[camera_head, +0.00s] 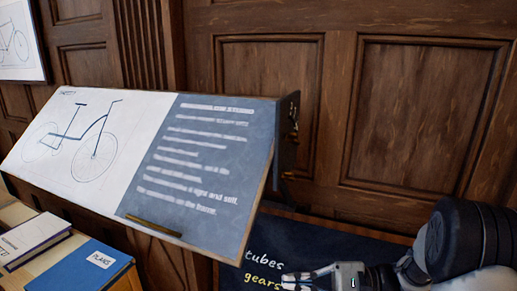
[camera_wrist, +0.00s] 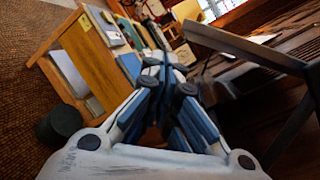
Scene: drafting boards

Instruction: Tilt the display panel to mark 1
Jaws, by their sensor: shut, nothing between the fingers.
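The display panel (camera_head: 195,165) is a tilted board with a bicycle drawing on its white left part and blurred text on its blue-grey right part. A brass handle (camera_head: 153,227) runs along its lower edge. Dark hardware (camera_head: 293,125) shows at its right end; I cannot read any mark there. My gripper (camera_head: 287,281) is low, right of and below the panel's lower right corner, apart from it. Its fingers are shut and empty. In the wrist view the gripper (camera_wrist: 160,62) points toward a wooden cabinet, and a dark board edge, probably the panel's (camera_wrist: 245,45), crosses the upper right.
A blue book (camera_head: 85,273) and a white-covered book (camera_head: 35,240) lie on a wooden top (camera_head: 15,213) at lower left. A dark board lettered "tubes" and "gears" (camera_head: 320,250) is behind my gripper. The wooden cabinet (camera_wrist: 85,50) and a dark round bin (camera_wrist: 60,125) stand on the floor.

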